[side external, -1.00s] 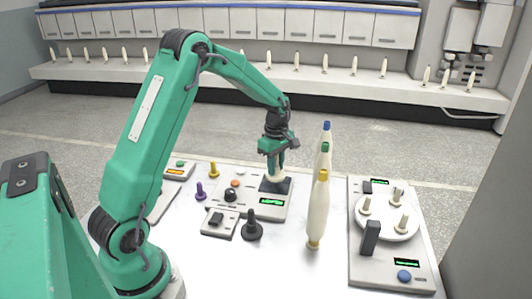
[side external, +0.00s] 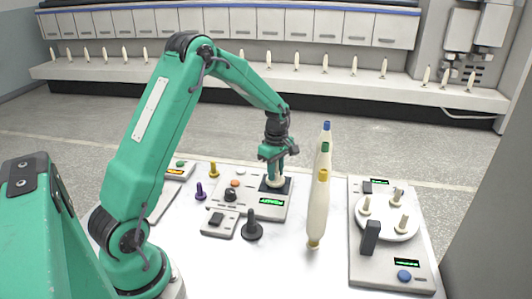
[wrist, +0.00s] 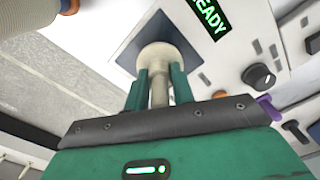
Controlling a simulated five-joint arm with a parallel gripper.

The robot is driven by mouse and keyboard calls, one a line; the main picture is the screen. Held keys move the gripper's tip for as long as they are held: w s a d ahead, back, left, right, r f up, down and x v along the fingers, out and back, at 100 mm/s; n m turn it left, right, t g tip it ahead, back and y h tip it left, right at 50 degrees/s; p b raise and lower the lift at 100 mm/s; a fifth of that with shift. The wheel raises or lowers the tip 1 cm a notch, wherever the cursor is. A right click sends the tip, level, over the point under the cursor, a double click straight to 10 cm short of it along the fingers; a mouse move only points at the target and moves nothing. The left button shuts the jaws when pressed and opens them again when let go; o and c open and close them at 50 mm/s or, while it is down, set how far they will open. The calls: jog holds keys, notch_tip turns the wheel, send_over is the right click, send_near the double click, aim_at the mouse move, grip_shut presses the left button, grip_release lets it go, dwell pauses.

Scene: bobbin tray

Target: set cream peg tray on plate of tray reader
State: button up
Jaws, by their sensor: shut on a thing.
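My gripper (side external: 277,176) is shut on the upright post of the cream peg tray (side external: 276,184), with a finger on each side of it. In the wrist view, the tray's round cream part (wrist: 165,55) lies over the dark square plate, beyond my fingertips (wrist: 160,88). The dark plate (wrist: 133,53) belongs to the tray reader (side external: 250,205), a pale box with a lit green display (side external: 272,202); in the wrist view the display ends in "EADY". The tray is at the plate, roughly upright; I cannot tell whether its whole underside touches.
Tall cream bobbins (side external: 318,215) with coloured tips stand right of the reader. A black joystick (side external: 251,226) and a small switch box (side external: 220,222) are in front. Purple (side external: 199,192) and yellow (side external: 213,170) pegs stand left. A device with a round white plate (side external: 378,230) is at right.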

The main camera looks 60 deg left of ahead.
jog(key=shift+f, duration=0.35)
dwell(0.5)
jog(key=o, duration=1.1)
jog(key=shift+c, duration=0.2)
jog(key=shift+r, duration=0.1)
jog(key=shift+r, duration=3.85)
jog(key=shift+s+d+r+m, duration=0.1)
jog(key=shift+d+r+m, duration=0.15)
jog(key=shift+r+m, duration=0.1)
jog(key=s+d+r+m+t, duration=0.4)
jog(key=s+d+r+m, duration=0.85)
jog(key=s, duration=0.25)
jog(key=s+d+m+t, duration=0.1)
jog(key=s+d+m, duration=0.2)
jog(key=s+m, duration=0.4)
jog(key=shift+s+d+m+t, duration=0.15)
jog(key=shift+s+m+t, duration=0.15)
jog(key=shift+s, duration=0.35)
